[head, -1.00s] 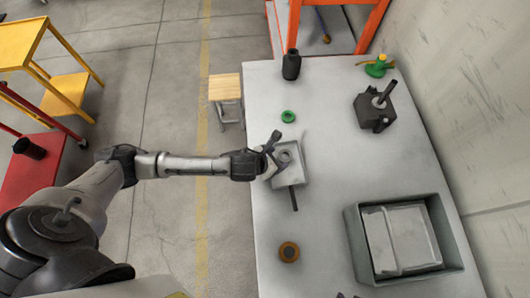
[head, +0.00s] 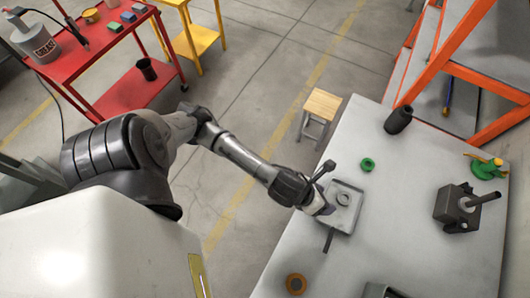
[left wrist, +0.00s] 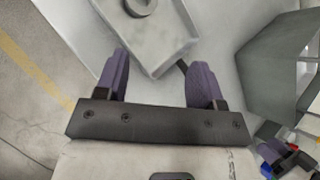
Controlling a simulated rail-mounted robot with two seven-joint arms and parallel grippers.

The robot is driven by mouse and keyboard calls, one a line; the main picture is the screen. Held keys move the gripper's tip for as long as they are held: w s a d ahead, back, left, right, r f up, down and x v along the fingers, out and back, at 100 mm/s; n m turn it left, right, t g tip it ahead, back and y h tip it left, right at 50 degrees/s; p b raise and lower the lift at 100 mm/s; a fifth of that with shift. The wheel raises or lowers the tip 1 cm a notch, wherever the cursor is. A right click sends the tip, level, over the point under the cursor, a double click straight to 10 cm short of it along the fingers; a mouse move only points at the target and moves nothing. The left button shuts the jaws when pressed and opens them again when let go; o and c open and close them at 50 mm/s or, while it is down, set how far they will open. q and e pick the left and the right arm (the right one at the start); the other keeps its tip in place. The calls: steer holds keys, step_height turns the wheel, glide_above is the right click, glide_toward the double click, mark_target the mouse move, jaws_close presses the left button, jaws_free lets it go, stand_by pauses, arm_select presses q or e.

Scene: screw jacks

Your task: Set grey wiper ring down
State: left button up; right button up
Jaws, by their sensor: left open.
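The grey wiper ring (head: 343,199) lies flat in a shallow pale metal tray (head: 338,222) on the table. It also shows at the top edge of the left wrist view (left wrist: 138,6), partly cut off. My left gripper (head: 327,190) is at the tray's left side.
A green ring (head: 367,164), a black bottle-like cylinder (head: 398,120) and a dark screw jack (head: 458,208) stand on the table. An orange-brown ring (head: 295,284) lies near the front. A wooden stool (head: 321,105) stands beside the table.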

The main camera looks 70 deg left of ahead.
arm_select(q)
steer(key=s+a+f+n+g+y, duration=0.1)
steer(key=s+n, duration=0.7)
steer(key=n, duration=0.8)
steer(key=s+a+n+g+y, duration=0.1)
steer(key=s+a+n+g, duration=0.2)
steer(key=s+n, duration=0.6)
steer(key=a+n, duration=0.1)
steer(key=n, duration=0.6)
steer(key=shift+f+n+g+y, duration=0.3)
steer(key=shift+f+n+g, duration=0.1)
